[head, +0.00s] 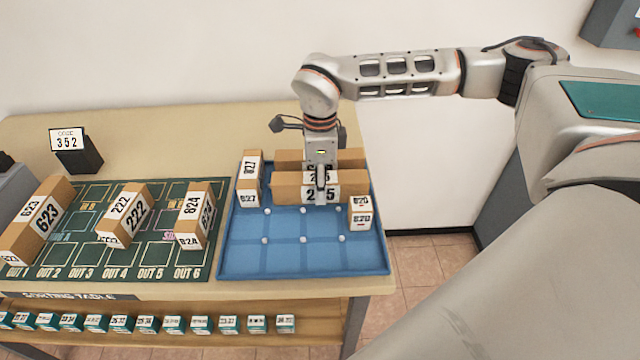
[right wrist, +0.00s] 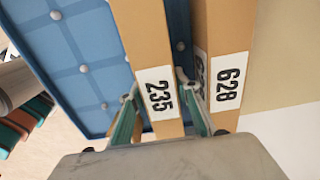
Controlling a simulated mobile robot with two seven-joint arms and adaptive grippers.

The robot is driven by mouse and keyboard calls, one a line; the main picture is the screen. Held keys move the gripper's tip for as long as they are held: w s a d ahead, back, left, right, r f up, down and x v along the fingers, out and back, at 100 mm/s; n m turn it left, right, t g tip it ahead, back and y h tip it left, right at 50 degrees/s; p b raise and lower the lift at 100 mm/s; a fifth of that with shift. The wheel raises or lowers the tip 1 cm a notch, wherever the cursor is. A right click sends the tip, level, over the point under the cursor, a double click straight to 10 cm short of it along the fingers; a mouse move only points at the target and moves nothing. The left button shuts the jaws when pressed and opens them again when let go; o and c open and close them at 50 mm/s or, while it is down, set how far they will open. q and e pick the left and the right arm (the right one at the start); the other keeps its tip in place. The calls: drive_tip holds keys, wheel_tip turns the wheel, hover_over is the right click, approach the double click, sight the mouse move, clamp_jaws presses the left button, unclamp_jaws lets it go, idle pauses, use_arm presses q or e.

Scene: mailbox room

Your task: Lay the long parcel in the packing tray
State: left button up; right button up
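The long brown parcel labelled 235 (head: 290,190) lies crosswise in the blue packing tray (head: 300,262), toward its back. It also shows in the right wrist view (right wrist: 138,45). My right gripper (head: 320,192) reaches down over its middle, with one finger on each long side. In the right wrist view the fingers (right wrist: 158,92) appear to touch its sides, so the gripper looks shut on it. Another long parcel labelled 628 (right wrist: 225,50) lies behind it, mostly hidden in the head view. My left gripper is not in view.
In the tray, parcel 627 (head: 248,180) stands at the left and parcel 820 (head: 360,214) at the right. The tray's front half is clear. Parcels 623 (head: 38,222), 222 (head: 127,215) and 824 (head: 195,215) are on the green sorting mat (head: 160,262). A sign reading 352 (head: 75,150) stands behind.

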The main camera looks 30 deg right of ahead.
drive_tip(key=shift+o, duration=1.4)
drive_tip(key=shift+r, duration=0.1)
wheel_tip(320, 180, up, 12)
drive_tip(key=shift+r+p, duration=0.1)
drive_tip(key=shift+p, duration=0.25)
